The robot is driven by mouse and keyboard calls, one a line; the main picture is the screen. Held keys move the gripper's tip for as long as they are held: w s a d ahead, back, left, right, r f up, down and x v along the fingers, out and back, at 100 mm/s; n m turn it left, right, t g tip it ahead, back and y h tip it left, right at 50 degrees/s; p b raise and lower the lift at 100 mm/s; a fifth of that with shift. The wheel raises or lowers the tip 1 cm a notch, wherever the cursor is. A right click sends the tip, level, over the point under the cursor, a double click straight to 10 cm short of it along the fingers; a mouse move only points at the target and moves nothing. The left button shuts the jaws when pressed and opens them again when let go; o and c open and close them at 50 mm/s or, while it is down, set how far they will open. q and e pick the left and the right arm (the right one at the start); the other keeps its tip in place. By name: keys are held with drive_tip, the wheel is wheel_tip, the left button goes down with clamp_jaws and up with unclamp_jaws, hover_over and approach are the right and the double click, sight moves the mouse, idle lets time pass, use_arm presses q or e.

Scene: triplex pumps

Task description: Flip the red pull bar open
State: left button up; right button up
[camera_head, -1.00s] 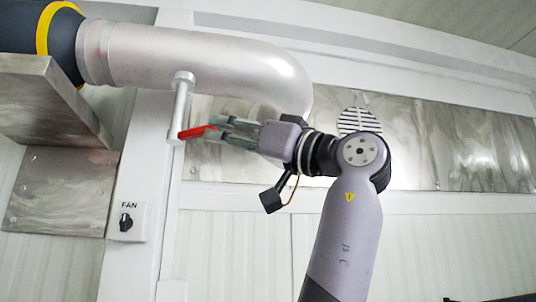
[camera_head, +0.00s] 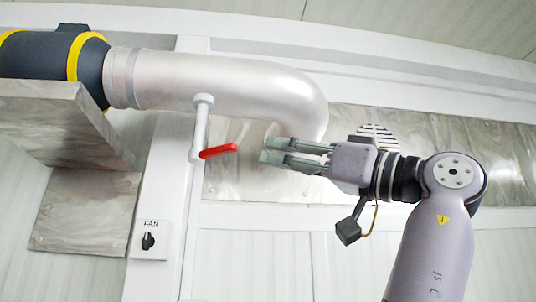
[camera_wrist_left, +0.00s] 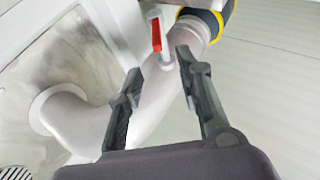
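The red pull bar (camera_head: 218,151) sits at the lower end of a white rod (camera_head: 200,130) that hangs from the silver pipe. It sticks out to the right and tilts slightly up. My left gripper (camera_head: 264,150) is open and empty, to the right of the bar's tip with a gap between them. In the left wrist view the red bar (camera_wrist_left: 156,36) shows ahead, beyond and between the two spread fingers (camera_wrist_left: 160,82). My right gripper is in neither view.
The silver pipe (camera_head: 215,83) bends down behind my left fingers. A metal shelf (camera_head: 60,120) juts out at the left. A FAN switch (camera_head: 149,240) is on the wall below. The space between bar and fingertips is clear.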

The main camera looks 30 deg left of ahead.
sight(218, 147)
use_arm(q)
drive_tip(key=shift+g, duration=0.6)
drive_tip(key=p+x, duration=0.1)
drive_tip(key=x, duration=0.4)
drive_tip(key=p+x, duration=0.2)
drive_tip(key=x, duration=0.3)
drive_tip(key=w+p+x, duration=0.1)
drive_tip(key=x, duration=0.5)
drive_tip(key=shift+w+a+f+p, duration=0.1)
drive_tip(key=shift+a+p, duration=0.1)
drive_tip(key=shift+p, duration=0.15)
drive_tip(key=shift+a, duration=0.65)
drive_tip(key=shift+c, duration=0.2)
drive_tip(key=shift+d, duration=0.1)
drive_tip(key=shift+c, duration=0.6)
clamp_jaws()
